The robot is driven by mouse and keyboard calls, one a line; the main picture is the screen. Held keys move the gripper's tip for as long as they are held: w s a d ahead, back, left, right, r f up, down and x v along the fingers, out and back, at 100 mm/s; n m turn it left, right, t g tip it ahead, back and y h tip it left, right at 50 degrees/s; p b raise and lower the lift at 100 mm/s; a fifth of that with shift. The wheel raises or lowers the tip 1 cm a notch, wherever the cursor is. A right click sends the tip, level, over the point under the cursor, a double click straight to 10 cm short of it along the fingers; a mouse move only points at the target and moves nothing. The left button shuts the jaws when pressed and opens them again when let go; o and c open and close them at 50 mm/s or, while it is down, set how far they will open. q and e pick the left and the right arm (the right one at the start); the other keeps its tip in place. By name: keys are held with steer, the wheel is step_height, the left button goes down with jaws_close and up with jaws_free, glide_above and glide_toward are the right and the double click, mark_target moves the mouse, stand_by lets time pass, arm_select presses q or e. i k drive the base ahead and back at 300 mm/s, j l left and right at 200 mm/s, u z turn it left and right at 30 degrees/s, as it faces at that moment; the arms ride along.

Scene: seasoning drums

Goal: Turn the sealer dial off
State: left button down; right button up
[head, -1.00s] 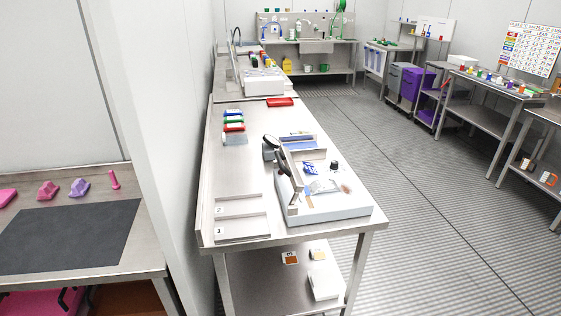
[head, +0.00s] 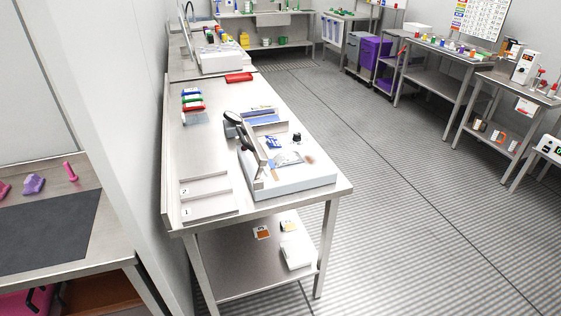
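A pale grey device with a raised hinged arm (head: 249,155), which looks like the sealer (head: 300,183), stands at the right front of the steel table. A small black knob (head: 297,137) shows at its back right and may be the dial. Its setting is too small to read. A clear packet (head: 288,158) and a blue and white piece (head: 273,142) lie on the device. Neither of my grippers is in view.
The steel table (head: 207,143) also holds numbered trays (head: 205,205), coloured blocks (head: 192,103) and a red tray (head: 239,77). Open floor (head: 400,200) lies to its right. A dark mat (head: 45,232) lies on a left bench. More benches line the right.

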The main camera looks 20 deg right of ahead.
mark_target(296, 137)
steer(key=z, duration=0.3)
steer(key=i+l+z, duration=0.1)
steer(key=z, duration=0.35)
steer(key=i+z, duration=0.55)
steer(key=z, duration=0.3)
steer(key=i+j, duration=0.1)
steer(key=i, duration=0.05)
